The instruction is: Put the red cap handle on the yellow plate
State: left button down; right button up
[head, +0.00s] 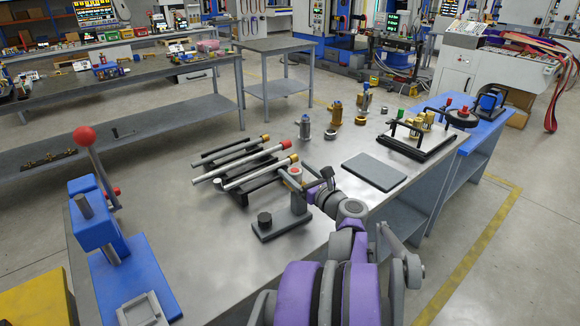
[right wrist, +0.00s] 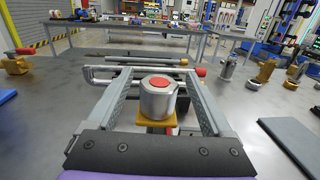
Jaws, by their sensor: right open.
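A grey metal cylinder with a red cap on top, which I take as the red cap handle (right wrist: 157,87), stands upright in the right wrist view. The yellow plate (right wrist: 155,124) shows directly under it. In the head view the red cap (head: 295,171) shows at the dark stand near the table's front. My right gripper (head: 307,181) is open there. In the right wrist view its fingers (right wrist: 158,75) reach along both sides of the cylinder, with a small gap visible. The cylinder's lower part and its contact with the plate are partly hidden. My left gripper is not in view.
Several rods with coloured ends lie on a black rack (head: 250,190) just beyond. A flat grey slab (head: 374,171) lies to the right. A blue press (head: 105,235) with a red-knobbed lever stands at left. The tabletop (head: 215,270) between press and stand is clear.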

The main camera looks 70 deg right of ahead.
jog(key=v, duration=0.8)
dwell(1.2)
